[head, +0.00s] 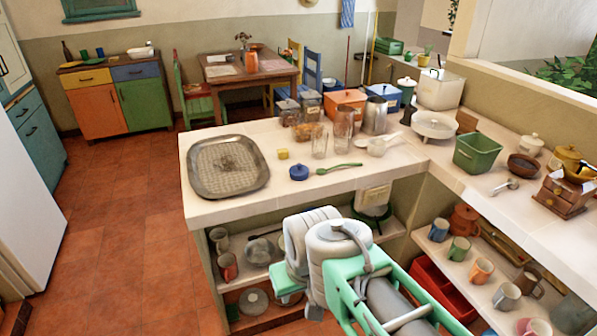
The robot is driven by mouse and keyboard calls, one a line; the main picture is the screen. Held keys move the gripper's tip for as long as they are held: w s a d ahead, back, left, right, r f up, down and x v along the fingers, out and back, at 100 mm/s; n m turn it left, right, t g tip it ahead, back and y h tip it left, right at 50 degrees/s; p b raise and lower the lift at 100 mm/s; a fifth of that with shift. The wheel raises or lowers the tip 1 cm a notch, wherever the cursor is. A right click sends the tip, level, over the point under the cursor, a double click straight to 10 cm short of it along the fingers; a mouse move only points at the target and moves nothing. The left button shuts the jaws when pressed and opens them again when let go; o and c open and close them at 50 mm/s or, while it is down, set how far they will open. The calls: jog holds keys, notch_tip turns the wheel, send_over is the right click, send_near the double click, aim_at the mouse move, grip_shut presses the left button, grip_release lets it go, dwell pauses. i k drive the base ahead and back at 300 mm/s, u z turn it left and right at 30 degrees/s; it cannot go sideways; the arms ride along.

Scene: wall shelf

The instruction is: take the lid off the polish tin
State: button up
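No thing in the head view can be surely made out as the polish tin. A small round blue pot with a knobbed lid (299,172) sits closed on the counter, near its front edge; I cannot tell if it is the tin. My arm reaches up from the bottom right, in front of the shelves under the counter. My gripper's fingers do not show, and my own arm hides part of the shelves behind it.
The counter (225,207) also bears a metal tray (228,167), a green spoon (338,168), glasses and several boxes. A green tub (477,153) stands on its right arm. Shelves below hold mugs, pans and a red crate (440,290). Tiled floor (125,230) is open at left.

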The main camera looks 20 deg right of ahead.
aim_at(298, 170)
jog(key=z, duration=1.4)
jog(key=i, duration=1.65)
jog(key=u, duration=4.1)
